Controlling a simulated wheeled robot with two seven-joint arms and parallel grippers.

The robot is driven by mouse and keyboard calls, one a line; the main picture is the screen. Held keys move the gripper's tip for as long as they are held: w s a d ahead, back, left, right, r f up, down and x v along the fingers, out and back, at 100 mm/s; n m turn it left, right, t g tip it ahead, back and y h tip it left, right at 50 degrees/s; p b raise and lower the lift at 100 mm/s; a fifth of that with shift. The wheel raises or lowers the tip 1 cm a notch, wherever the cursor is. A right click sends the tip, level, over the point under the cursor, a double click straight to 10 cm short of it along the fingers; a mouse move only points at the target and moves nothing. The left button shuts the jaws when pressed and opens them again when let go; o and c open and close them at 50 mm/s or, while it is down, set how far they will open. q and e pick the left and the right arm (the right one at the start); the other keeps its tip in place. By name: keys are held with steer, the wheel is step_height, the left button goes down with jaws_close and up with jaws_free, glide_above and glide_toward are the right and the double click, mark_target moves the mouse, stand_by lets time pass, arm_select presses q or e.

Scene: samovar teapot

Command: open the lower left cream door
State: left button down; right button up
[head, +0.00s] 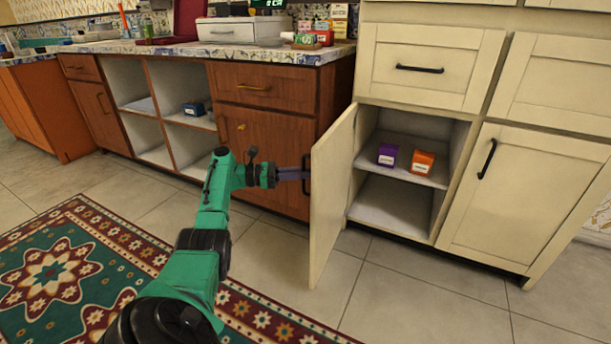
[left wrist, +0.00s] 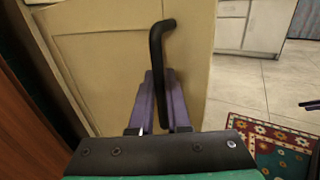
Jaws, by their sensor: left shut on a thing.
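The lower left cream door (head: 334,185) stands swung wide open from its cabinet, seen nearly edge-on in the head view. Its front panel also fills much of the left wrist view (left wrist: 100,70). My left gripper (head: 303,174) is at the door's outer face, its purple fingers shut on the black door handle (left wrist: 157,55), one finger on each side of it. The open cabinet shows a shelf (head: 405,170) with a purple box (head: 387,155) and an orange box (head: 422,162) on it.
A brown cabinet (head: 262,155) stands close to the left of the door. A closed cream door (head: 495,195) with a black handle is to the right. A patterned rug (head: 75,260) lies at the left front. The tiled floor (head: 420,290) before the cabinets is clear.

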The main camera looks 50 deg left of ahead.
arm_select(q)
steer(key=shift+f, duration=0.2)
steer(key=c, duration=0.9)
jaws_free()
steer(key=shift+s, duration=0.1)
steer(key=shift+c, duration=0.2)
steer(key=shift+o, duration=0.3)
steer(key=shift+r, duration=0.1)
